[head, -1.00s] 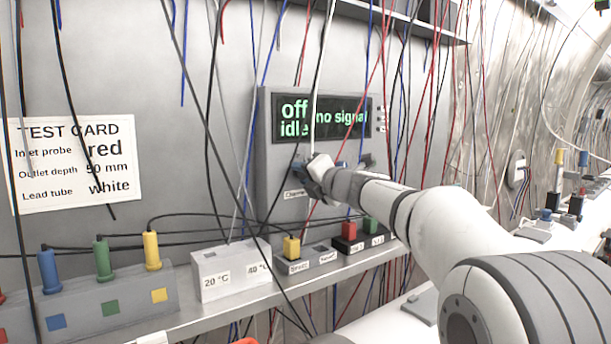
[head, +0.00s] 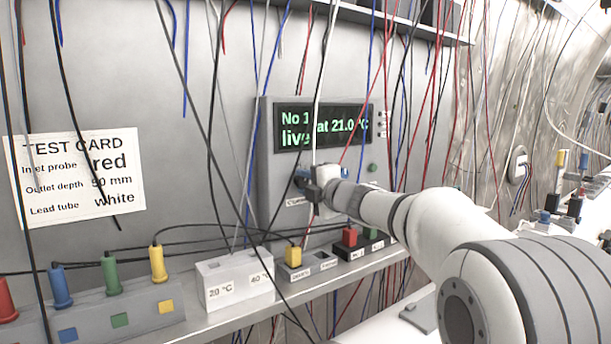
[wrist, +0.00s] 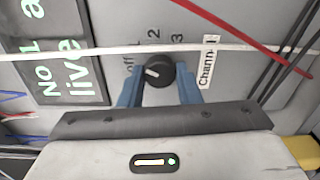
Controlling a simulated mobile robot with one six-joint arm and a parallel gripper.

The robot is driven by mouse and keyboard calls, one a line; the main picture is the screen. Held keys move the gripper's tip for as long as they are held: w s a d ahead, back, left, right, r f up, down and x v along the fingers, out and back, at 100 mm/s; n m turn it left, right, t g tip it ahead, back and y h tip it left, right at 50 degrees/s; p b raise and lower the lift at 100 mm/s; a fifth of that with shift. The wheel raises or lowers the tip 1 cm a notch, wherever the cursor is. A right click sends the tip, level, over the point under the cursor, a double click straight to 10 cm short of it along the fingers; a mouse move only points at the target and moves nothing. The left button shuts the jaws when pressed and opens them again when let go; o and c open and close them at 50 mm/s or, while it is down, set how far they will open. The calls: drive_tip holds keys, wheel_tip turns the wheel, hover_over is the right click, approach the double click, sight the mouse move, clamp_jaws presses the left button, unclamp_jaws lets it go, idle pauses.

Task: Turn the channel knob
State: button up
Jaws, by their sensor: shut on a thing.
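The channel knob (wrist: 157,71) is a round black knob with a pale pointer mark, on the grey instrument panel (head: 284,165). Markings "off", 1, 2 and 3 are printed around it, beside a "Channel" label (wrist: 208,62). My gripper (head: 304,184) is at the panel's lower left. In the wrist view, its blue fingers (wrist: 158,88) stand on either side of the knob, shut on it. The gripper hides the knob in the head view. The display (head: 322,126) reads "No 1 at 21.0 °C" and "live" in green.
Loose wires hang over the panel; a white one (wrist: 110,51) crosses near the knob. Below, a shelf carries a white 20/40 °C block (head: 232,278), sockets with a yellow plug (head: 292,256), and a grey block of coloured probes (head: 100,312). A test card (head: 75,180) hangs left.

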drive_tip(key=shift+m+p, duration=0.65)
drive_tip(key=shift+m, duration=0.35)
drive_tip(key=o, duration=1)
drive_tip(key=shift+c, duration=0.2)
drive_tip(key=b+v, duration=0.1)
drive_tip(key=v, duration=0.6)
drive_tip(key=shift+s+d, duration=0.25)
drive_tip(key=shift+s, duration=0.1)
